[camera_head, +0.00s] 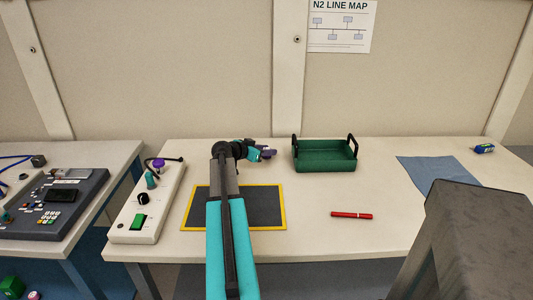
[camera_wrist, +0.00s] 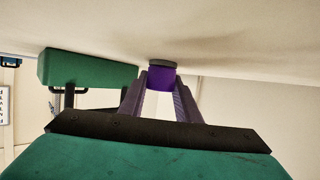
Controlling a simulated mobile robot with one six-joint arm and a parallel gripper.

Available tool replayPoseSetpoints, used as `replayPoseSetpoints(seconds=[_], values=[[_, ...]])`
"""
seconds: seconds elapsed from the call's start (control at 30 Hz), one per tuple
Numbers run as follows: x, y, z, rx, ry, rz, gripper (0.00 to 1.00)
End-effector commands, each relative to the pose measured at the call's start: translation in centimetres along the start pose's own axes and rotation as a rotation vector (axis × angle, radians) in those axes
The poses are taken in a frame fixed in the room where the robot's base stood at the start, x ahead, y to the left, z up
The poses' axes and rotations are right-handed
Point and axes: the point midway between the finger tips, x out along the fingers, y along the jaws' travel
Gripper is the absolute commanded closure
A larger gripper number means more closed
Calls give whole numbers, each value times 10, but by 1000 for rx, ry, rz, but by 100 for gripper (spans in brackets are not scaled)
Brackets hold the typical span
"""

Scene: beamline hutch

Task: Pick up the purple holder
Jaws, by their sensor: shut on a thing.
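The purple holder (camera_wrist: 162,80) is a small purple block with a dark grey end, seen between my fingertips in the wrist view. My gripper (camera_wrist: 163,95) is shut on it, one finger on each side. In the head view my gripper (camera_head: 265,153) is over the back of the table, just left of the green tray, and the holder is hard to tell from the purplish fingers. I cannot tell whether the holder touches the table.
The green tray (camera_head: 324,163) with black handles also shows in the wrist view (camera_wrist: 88,67). A yellow-edged dark mat (camera_head: 262,205), a red pen (camera_head: 351,215), a blue cloth (camera_head: 440,172) and a white control panel (camera_head: 145,212) lie on the table (camera_head: 310,235). Table space beside the pen is clear.

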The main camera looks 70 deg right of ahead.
Motion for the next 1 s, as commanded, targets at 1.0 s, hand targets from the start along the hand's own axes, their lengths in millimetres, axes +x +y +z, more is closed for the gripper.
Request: replayPoseSetpoints(seconds=[1.0], values=[[-112, -11, -1, -1, 1, -3, 94]])
